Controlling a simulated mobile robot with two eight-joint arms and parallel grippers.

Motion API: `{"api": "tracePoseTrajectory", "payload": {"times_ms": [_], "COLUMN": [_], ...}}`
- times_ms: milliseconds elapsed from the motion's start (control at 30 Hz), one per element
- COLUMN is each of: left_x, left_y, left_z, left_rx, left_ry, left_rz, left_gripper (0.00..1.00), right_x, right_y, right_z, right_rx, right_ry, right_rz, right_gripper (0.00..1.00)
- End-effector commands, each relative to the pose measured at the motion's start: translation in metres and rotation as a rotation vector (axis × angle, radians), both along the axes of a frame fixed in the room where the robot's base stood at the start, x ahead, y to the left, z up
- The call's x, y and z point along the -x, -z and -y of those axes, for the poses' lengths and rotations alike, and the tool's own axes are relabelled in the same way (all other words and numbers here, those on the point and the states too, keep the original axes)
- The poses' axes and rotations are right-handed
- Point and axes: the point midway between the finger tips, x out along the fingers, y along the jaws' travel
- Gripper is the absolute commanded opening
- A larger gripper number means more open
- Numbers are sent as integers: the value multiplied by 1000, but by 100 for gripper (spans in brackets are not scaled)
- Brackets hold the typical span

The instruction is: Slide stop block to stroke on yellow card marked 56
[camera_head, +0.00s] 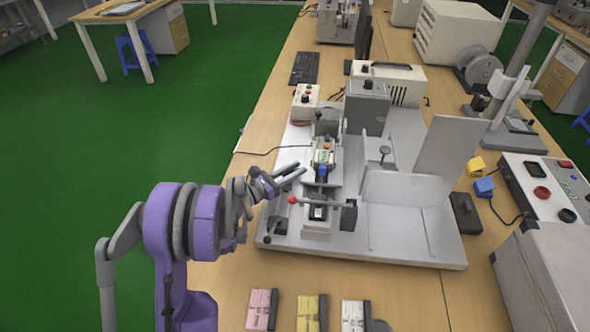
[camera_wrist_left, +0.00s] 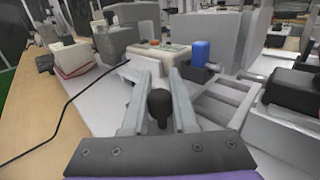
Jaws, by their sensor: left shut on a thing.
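My left gripper (camera_head: 296,174) reaches in from the left to the near-left side of the test fixture on the grey base plate (camera_head: 405,252). In the left wrist view the gripper (camera_wrist_left: 160,88) is shut on a dark rounded knob (camera_wrist_left: 158,104) between its fingers. A blue piece (camera_head: 322,170) on the fixture lies just past the fingertips; it also shows in the left wrist view (camera_wrist_left: 200,53). I cannot tell which part is the stop block. The yellow card (camera_head: 308,313) lies on the table's near part; its marking is too small to read. My right gripper is not in view.
A pink card (camera_head: 260,309) and a white card (camera_head: 352,315) flank the yellow one. A red-tipped lever (camera_head: 318,202) crosses the fixture near the gripper. A grey upright panel (camera_head: 446,160) stands right. A control box (camera_head: 548,190) occupies the right edge.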

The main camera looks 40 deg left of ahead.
Motion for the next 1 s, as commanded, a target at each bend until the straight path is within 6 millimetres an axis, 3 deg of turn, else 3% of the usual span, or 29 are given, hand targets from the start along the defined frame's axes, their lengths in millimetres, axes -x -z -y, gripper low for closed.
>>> {"api": "tracePoseTrajectory", "payload": {"times_ms": [33,67,233,633,1000], "left_x": [0,0,0,8,76], "left_y": [-1,-1,-1,0,0], "left_z": [0,0,0,-3,-23], "left_rx": [-1,-1,-1,-1,-1], "left_ry": [0,-1,-1,-2,-5], "left_rz": [0,0,0,0,0], "left_gripper": [0,28,57,57,57], "right_x": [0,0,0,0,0], "right_y": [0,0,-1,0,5], "right_z": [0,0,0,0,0], "right_rx": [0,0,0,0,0], "right_ry": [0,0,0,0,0], "right_rz": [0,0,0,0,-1], "right_gripper": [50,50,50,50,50]}}
